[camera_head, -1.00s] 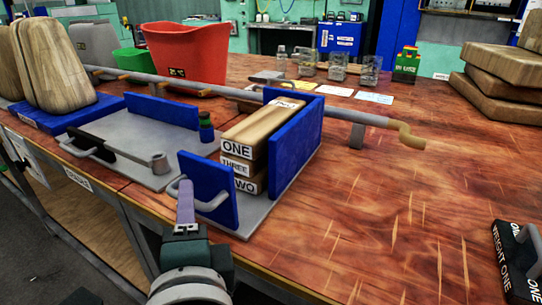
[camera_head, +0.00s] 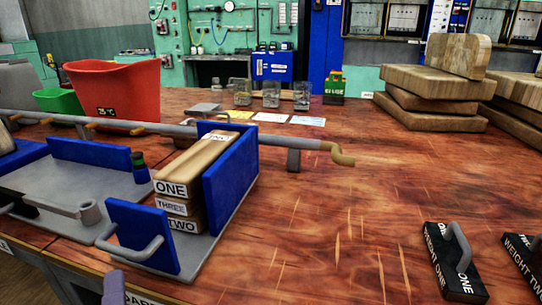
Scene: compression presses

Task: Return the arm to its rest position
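The tip of a gripper (camera_head: 113,290), which I take for my left one, shows as a single grey-purple piece at the bottom left edge. It is below the handle (camera_head: 140,252) of the front blue plate (camera_head: 150,232), with a visible gap between them. Only this tip is in frame, so whether it is open or shut is hidden. My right gripper is not in view. Wooden blocks labelled ONE (camera_head: 172,189), THREE (camera_head: 170,207) and TWO (camera_head: 184,225) are stacked between the front plate and the tall blue plate (camera_head: 232,178) of the grey press.
Black weights ONE (camera_head: 445,268) and TWO (camera_head: 522,255) lie at right. Wooden slabs (camera_head: 440,108) are stacked at back right. A red bin (camera_head: 115,92) stands at back left. The table's middle is clear.

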